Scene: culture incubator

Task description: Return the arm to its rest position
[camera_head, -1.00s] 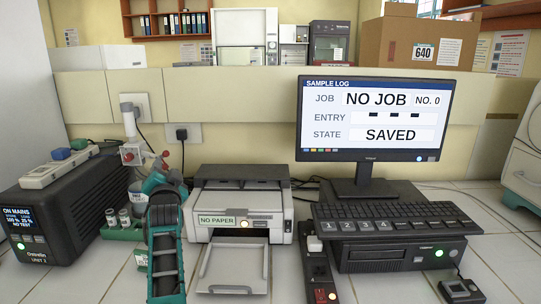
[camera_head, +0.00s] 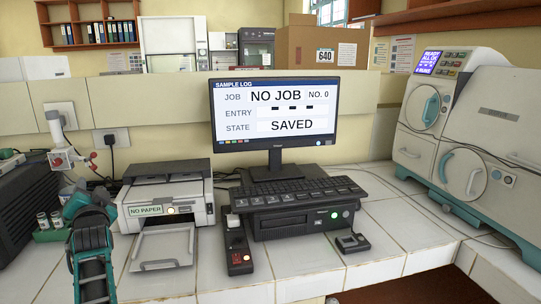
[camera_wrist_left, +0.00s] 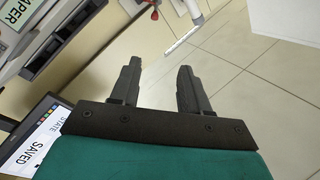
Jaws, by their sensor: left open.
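My left arm (camera_head: 90,245), teal and dark grey, comes up at the lower left of the head view, in front of and left of the printer. Its gripper's fingers cannot be made out there. In the left wrist view my left gripper (camera_wrist_left: 157,68) shows two dark fingers standing apart with nothing between them. Pale floor tiles show beyond them. My right arm and gripper are not in view.
The printer (camera_head: 165,204) stands close to the right of my left arm. Small vials (camera_head: 43,221) and a red-handled white fitting (camera_head: 60,160) are to its left. The monitor (camera_head: 273,115), keyboard (camera_head: 292,192) and a large white machine (camera_head: 490,150) are farther right.

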